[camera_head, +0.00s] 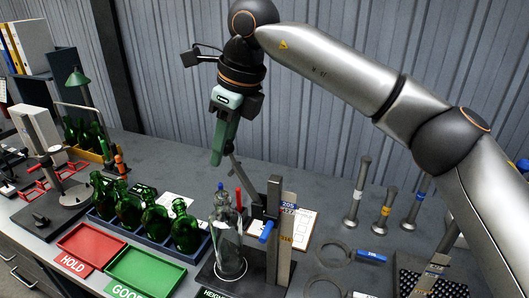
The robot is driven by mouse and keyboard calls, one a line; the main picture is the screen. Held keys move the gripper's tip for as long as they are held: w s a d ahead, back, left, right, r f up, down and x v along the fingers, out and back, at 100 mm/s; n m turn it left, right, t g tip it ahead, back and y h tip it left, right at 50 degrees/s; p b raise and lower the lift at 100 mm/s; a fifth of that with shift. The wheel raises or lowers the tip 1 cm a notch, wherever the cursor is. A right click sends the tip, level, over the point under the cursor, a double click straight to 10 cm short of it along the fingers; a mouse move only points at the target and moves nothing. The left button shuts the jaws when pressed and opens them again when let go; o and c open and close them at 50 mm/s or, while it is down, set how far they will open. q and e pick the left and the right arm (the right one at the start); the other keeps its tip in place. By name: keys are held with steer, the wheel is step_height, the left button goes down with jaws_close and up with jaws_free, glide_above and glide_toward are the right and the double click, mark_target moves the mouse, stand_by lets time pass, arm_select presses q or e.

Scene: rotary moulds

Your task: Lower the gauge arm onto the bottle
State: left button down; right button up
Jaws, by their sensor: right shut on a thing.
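A clear glass bottle (228,257) stands upright on the dark base of the height gauge, in the lower middle of the head view. The gauge's dark upright post (272,225) with numbered scales stands just right of the bottle. The gauge arm (236,171) is raised, slanting up and left from the post, above and apart from the bottle. My right gripper (218,158) points down, with its teal fingers shut at the arm's upper end. The exact contact is partly hidden by the fingers. My left gripper is not in view.
A rack of green bottles (130,211) stands left, behind a red HOLD tray (91,246) and a green GOOD tray (145,270). A clipboard (300,228) lies behind the post. Ring gauges (336,256) and several metal plug gauges (357,195) are right.

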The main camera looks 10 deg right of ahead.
steer(key=shift+w+a+f, duration=0.4)
steer(key=shift+a+f, duration=0.2)
steer(key=shift+w+a+f, duration=0.4)
steer(key=shift+a+f, duration=0.15)
steer(key=shift+a, duration=0.05)
steer(key=o, duration=1.4)
steer(key=shift+o, duration=0.2)
step_height(320, 180, up, 7)
steer(key=shift+s, duration=0.1)
stand_by(0.4)
